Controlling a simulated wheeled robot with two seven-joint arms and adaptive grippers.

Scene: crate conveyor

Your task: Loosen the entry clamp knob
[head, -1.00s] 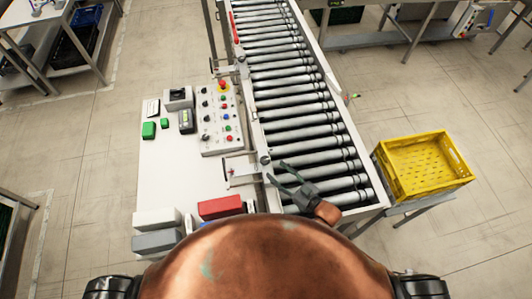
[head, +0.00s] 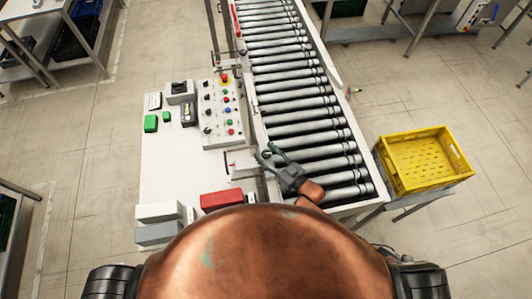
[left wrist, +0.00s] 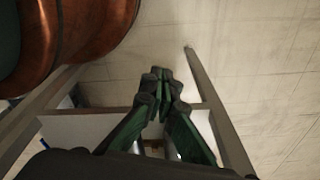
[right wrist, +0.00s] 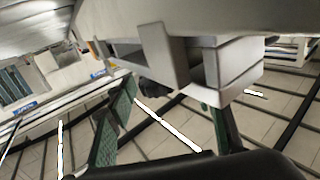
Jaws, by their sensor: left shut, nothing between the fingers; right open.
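The clamp knob (right wrist: 152,88) shows in the right wrist view as a small dark piece under a grey metal bracket (right wrist: 165,55). My right gripper (right wrist: 168,96) is open, one green finger on each side of the knob; I cannot tell whether either touches it. In the head view my right gripper (head: 267,153) lies over the near end of the roller conveyor (head: 300,115), fingertips at its left rail, with the knob mostly hidden there. My left gripper (left wrist: 161,80) is shut and empty, over floor and a table frame in the left wrist view.
A white table (head: 165,175) left of the conveyor carries a control panel (head: 222,110), a red box (head: 221,199) and grey and white boxes (head: 158,211). A yellow crate (head: 425,160) stands at the right.

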